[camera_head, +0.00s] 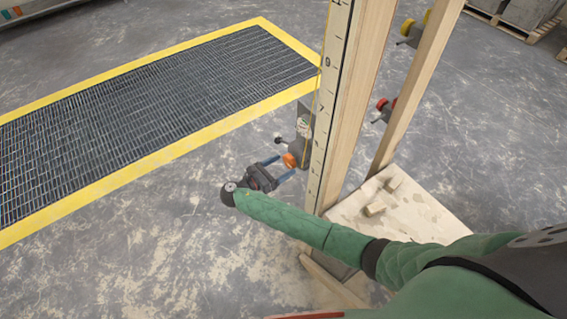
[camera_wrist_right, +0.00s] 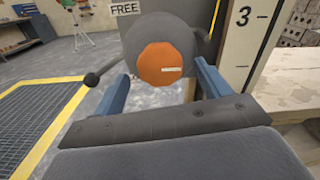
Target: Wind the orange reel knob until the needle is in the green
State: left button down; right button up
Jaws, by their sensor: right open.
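The orange reel knob (camera_head: 289,160) sits on a dark grey reel (camera_head: 299,146) fixed to the left side of a wooden post with a ruler scale. In the right wrist view the round knob (camera_wrist_right: 166,64) faces the camera, with a short pale mark right of its centre. My right gripper (camera_head: 282,168) is open, with its blue fingers pointing at the knob; in the right wrist view its fingers (camera_wrist_right: 160,85) lie left and right of the knob's lower part, with gaps. A "FREE" label (camera_wrist_right: 125,8) shows above the reel. I cannot make out a needle or green zone. My left gripper is out of view.
A ruler board (camera_head: 322,110) stands just right of the reel. A red knob (camera_head: 382,104) and a yellow knob (camera_head: 407,27) sit on another post. A pale wooden base (camera_head: 420,215) holds small blocks.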

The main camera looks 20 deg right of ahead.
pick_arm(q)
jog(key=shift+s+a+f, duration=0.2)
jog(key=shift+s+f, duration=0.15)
pick_arm(e)
jog(key=shift+w+d, duration=0.2)
jog(key=shift+d, duration=0.4)
jog(key=c, duration=1)
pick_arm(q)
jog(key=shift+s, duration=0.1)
pick_arm(e)
jog(key=shift+m, duration=0.4)
